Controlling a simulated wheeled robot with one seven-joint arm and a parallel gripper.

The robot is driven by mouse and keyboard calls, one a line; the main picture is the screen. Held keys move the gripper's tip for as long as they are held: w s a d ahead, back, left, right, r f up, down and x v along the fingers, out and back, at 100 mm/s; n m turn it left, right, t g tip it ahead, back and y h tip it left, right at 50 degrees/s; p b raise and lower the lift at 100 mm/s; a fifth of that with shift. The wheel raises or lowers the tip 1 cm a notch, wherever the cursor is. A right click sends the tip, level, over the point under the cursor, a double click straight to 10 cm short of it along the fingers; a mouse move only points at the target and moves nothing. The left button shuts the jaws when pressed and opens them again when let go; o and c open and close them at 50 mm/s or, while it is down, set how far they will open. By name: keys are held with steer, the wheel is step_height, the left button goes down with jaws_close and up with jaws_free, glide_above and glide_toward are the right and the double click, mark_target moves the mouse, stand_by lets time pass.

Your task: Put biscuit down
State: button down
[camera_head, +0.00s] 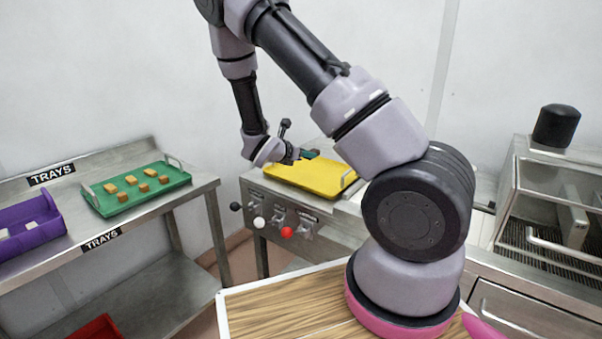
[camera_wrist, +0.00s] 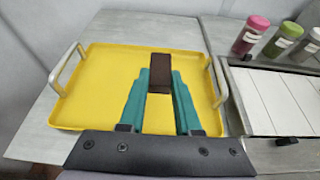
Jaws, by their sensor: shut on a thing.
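A dark brown biscuit (camera_wrist: 160,68) is between the teal fingertips of my gripper (camera_wrist: 160,88), which is shut on it. The biscuit is over the middle to far part of the yellow tray (camera_wrist: 100,90); I cannot tell whether it touches the tray floor. No other biscuit shows on the yellow tray. In the head view, my gripper (camera_head: 308,154) is at the back left of the yellow tray (camera_head: 312,178). The biscuit cannot be made out there.
A green tray (camera_head: 122,208) with several tan biscuits stands on the steel table (camera_head: 165,221) at left, beside a purple tray (camera_head: 35,236). The yellow tray has raised metal handles (camera_wrist: 66,68). Several jars (camera_wrist: 250,35) stand right of it in the wrist view.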

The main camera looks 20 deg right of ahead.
step_height(320, 180, down, 5)
steer(key=shift+w+a+f, duration=0.1)
steer(key=shift+f, duration=2.25)
steer(key=c, duration=0.6)
jaws_free()
steer(key=shift+f, duration=0.15)
